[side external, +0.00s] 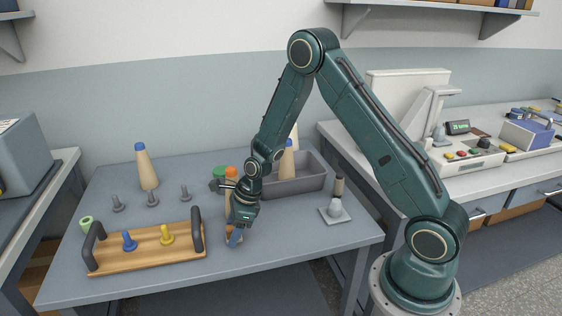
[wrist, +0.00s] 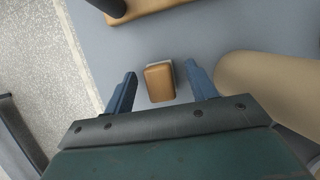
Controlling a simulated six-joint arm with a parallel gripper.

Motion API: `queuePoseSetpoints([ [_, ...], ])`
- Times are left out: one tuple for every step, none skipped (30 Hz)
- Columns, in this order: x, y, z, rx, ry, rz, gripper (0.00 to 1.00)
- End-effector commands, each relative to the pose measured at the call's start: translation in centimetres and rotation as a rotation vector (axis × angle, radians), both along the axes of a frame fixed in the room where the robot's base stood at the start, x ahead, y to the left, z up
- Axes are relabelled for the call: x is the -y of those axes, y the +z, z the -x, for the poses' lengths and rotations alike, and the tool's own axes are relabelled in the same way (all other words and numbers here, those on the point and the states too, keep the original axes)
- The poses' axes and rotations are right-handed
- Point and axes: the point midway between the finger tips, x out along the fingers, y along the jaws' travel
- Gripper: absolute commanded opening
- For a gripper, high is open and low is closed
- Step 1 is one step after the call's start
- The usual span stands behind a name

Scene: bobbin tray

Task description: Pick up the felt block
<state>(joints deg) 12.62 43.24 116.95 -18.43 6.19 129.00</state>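The felt block (wrist: 159,84), a small tan-brown block with a pale strip along one edge, lies on the grey table in the wrist view. My gripper (wrist: 161,76) is open, with its two blue fingers on either side of the block. A narrow gap shows between the block and each finger. In the side view my gripper (side external: 236,237) points down low over the front of the table, and its wrist and fingers hide most of the block.
A large tan cone (wrist: 262,84) stands close to my right finger in the wrist view. A wooden tray (side external: 150,254) with dark handles and a blue and a yellow peg lies to the left. A grey bin (side external: 300,183) stands behind. The front table edge is close.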

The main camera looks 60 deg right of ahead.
Motion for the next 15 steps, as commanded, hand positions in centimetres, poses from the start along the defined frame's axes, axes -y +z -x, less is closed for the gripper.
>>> queuePoseSetpoints([
  [0.0, 0.01, 0.0, 0.0, 0.0, 0.0, 0.48],
  [0.0, 0.01, 0.0, 0.0, 0.0, 0.0, 0.43],
  [0.01, 0.02, 0.01, 0.0, 0.0, 0.0, 0.35],
  [0.01, 0.02, 0.01, 0.0, 0.0, 0.0, 0.29],
  [0.01, 0.02, 0.01, 0.0, 0.0, 0.0, 0.23],
  [0.01, 0.02, 0.01, 0.0, 0.0, 0.0, 0.15],
  [0.01, 0.02, 0.01, 0.0, 0.0, 0.0, 0.09],
  [0.01, 0.02, 0.01, 0.0, 0.0, 0.0, 0.08],
  [0.01, 0.02, -0.01, 0.0, 0.0, 0.0, 0.08],
  [0.01, 0.02, -0.01, 0.0, 0.0, 0.0, 0.08],
  [0.01, 0.02, -0.01, 0.0, 0.0, 0.0, 0.08],
  [0.01, 0.02, -0.01, 0.0, 0.0, 0.0, 0.08],
  [0.01, 0.02, -0.01, 0.0, 0.0, 0.0, 0.08],
  [0.01, 0.03, -0.01, 0.0, 0.0, 0.0, 0.08],
  [0.01, 0.04, -0.01, 0.0, 0.0, 0.0, 0.08],
])
